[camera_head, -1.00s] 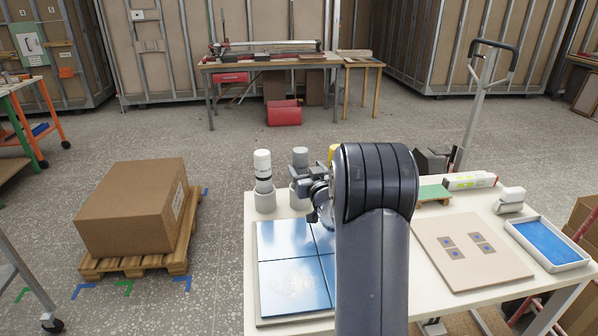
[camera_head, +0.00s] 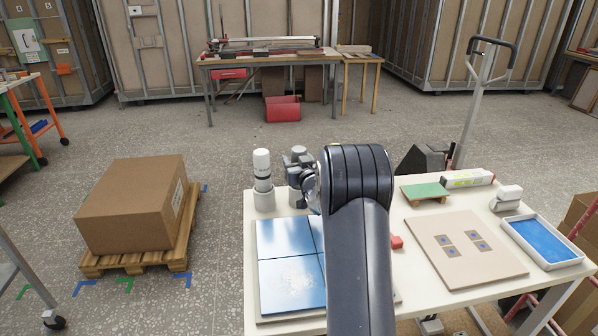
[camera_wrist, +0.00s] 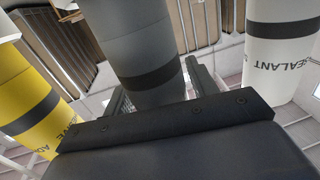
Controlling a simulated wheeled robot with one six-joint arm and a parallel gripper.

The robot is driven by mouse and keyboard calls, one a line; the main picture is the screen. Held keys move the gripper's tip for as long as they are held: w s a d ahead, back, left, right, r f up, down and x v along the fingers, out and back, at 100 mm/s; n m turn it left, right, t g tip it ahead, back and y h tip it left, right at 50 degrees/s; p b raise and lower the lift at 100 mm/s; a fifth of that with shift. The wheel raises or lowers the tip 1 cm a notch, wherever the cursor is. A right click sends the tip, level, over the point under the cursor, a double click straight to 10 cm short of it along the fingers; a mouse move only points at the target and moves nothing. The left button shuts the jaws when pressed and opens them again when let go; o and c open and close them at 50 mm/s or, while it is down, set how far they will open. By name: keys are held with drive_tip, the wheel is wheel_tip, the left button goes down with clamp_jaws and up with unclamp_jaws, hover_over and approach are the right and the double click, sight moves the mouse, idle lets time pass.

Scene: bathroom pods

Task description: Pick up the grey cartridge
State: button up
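The grey cartridge (camera_head: 298,152) stands upright in a light round holder (camera_head: 296,198) at the back left of the table. In the wrist view the grey cartridge (camera_wrist: 145,45), with a dark band, lies between the two fingers of my gripper (camera_wrist: 158,88). The fingers are spread on either side of it, and a narrow gap seems to show at the left finger. In the head view my gripper (camera_head: 305,178) is at the cartridge's right side, partly covering it. Any contact is hard to see.
A white sealant cartridge (camera_head: 262,168) stands close on the left; it is on the right in the wrist view (camera_wrist: 280,45). A yellow cartridge (camera_wrist: 30,100) is on the other side, hidden in the head view. Blue tiles (camera_head: 285,240) lie in front.

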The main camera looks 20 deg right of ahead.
drive_tip(key=shift+r, duration=0.1)
drive_tip(key=c, duration=1)
drive_tip(key=shift+o, duration=0.2)
